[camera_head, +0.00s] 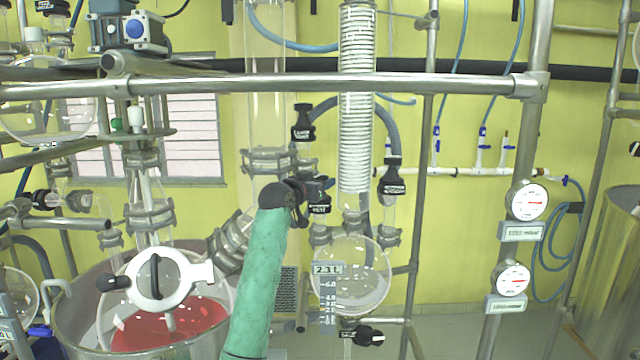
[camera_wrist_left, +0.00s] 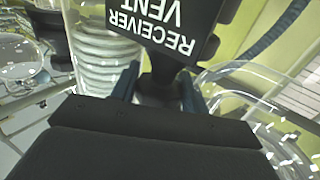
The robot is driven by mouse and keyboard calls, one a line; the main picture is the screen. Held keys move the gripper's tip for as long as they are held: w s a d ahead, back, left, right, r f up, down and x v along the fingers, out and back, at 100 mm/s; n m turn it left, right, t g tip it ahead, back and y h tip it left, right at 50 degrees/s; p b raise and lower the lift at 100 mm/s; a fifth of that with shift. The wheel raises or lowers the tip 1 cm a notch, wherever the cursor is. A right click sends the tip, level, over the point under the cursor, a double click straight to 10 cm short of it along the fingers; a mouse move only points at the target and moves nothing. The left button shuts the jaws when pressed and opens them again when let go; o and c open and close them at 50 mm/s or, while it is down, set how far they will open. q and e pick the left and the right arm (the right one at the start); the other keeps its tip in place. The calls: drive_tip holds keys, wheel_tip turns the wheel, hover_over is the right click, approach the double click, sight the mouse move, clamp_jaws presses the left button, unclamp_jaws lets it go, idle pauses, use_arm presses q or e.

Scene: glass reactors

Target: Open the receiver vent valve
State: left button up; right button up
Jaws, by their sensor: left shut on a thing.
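The receiver vent valve has a black label plate (camera_wrist_left: 165,22) reading "RECEIVER VENT", upside down in the left wrist view. In the head view its small label (camera_head: 318,209) shows just right of my left gripper (camera_head: 311,187). In the left wrist view my left gripper (camera_wrist_left: 158,90) is shut on the valve's black handle (camera_wrist_left: 157,72), one dark finger on each side. My green-sleeved left arm reaches up to it from below. The round glass receiver (camera_head: 362,285) hangs below right and holds some clear liquid. My right gripper is not in view.
A white coiled condenser (camera_head: 357,110) stands close to the right of the valve. Another black labelled valve (camera_head: 303,122) is above, and one (camera_head: 393,180) is to the right. A metal rail (camera_head: 300,84) crosses above. A reactor vessel (camera_head: 75,315) stands at lower left.

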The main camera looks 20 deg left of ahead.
use_arm(q)
drive_tip(key=shift+y, duration=0.3)
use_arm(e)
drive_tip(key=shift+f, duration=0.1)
use_arm(q)
drive_tip(key=n+y, duration=0.1)
drive_tip(key=y, duration=0.1)
drive_tip(key=n+y+b, duration=0.1)
drive_tip(key=n+y, duration=0.1)
drive_tip(key=y, duration=0.1)
drive_tip(key=shift+d+n+t, duration=0.1)
drive_tip(key=shift+n+t, duration=0.2)
drive_tip(key=n+y+b, duration=0.2)
drive_tip(key=y, duration=0.2)
drive_tip(key=shift+n+g+b, duration=0.3)
drive_tip(key=shift+n+g, duration=0.1)
drive_tip(key=shift+n+y, duration=0.3)
drive_tip(key=shift+y, duration=0.3)
drive_tip(key=n+g+y+b, duration=0.2)
drive_tip(key=y+b, duration=0.1)
drive_tip(key=shift+r+n+y+b, duration=0.1)
drive_tip(key=shift+n+y+b, duration=0.25)
drive_tip(key=shift+n+y, duration=0.05)
drive_tip(key=shift+g+y, duration=0.3)
drive_tip(key=shift+r, duration=0.1)
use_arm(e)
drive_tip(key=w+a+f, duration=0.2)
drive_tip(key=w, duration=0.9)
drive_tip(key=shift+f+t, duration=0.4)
